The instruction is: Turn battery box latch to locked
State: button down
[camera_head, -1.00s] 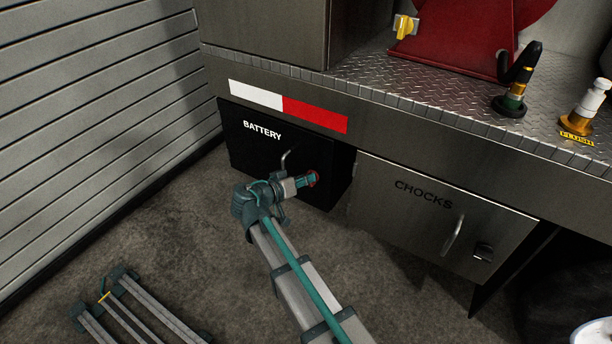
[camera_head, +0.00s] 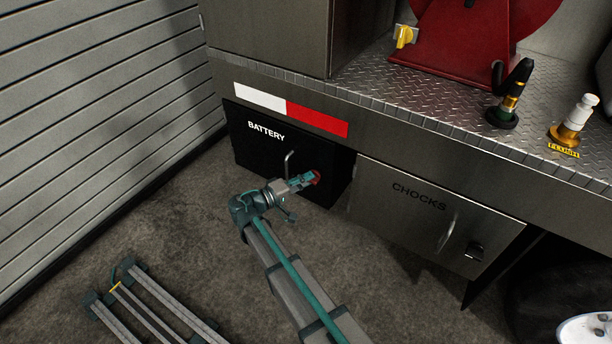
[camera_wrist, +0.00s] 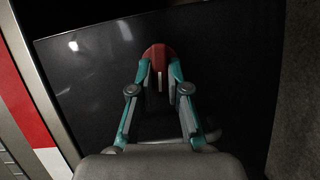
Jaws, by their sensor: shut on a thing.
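The black battery box (camera_head: 252,152) hangs under the deck, with "BATTERY" in white on its front and a curved metal handle (camera_head: 288,160). Its red latch (camera_head: 315,177) is on the right part of the front, partly covered by my gripper in the head view. My gripper (camera_head: 309,179) is at the latch, shut on it. In the wrist view, the teal fingers of my gripper (camera_wrist: 160,75) close on both sides of the red latch (camera_wrist: 158,52). The dark box front (camera_wrist: 95,70) lies behind it. I cannot tell the latch's exact turn angle.
A steel chocks box (camera_head: 425,210) with its own handle and latch stands just right. The tread-plate deck edge (camera_head: 420,135) overhangs both boxes. A slatted wall (camera_head: 90,110) is at the left. Bare floor (camera_head: 180,235) lies in front.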

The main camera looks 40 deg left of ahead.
jog(key=shift+n+t+h+p, duration=0.3)
jog(key=shift+n+p, duration=0.05)
jog(key=shift+n, duration=0.35)
jog(key=shift+f, duration=0.1)
jog(key=c, duration=1.1)
grip_release()
jog(key=shift+w, duration=0.1)
jog(key=shift+c, duration=0.2)
jog(key=v, duration=1.2)
jog(key=shift+d, duration=0.1)
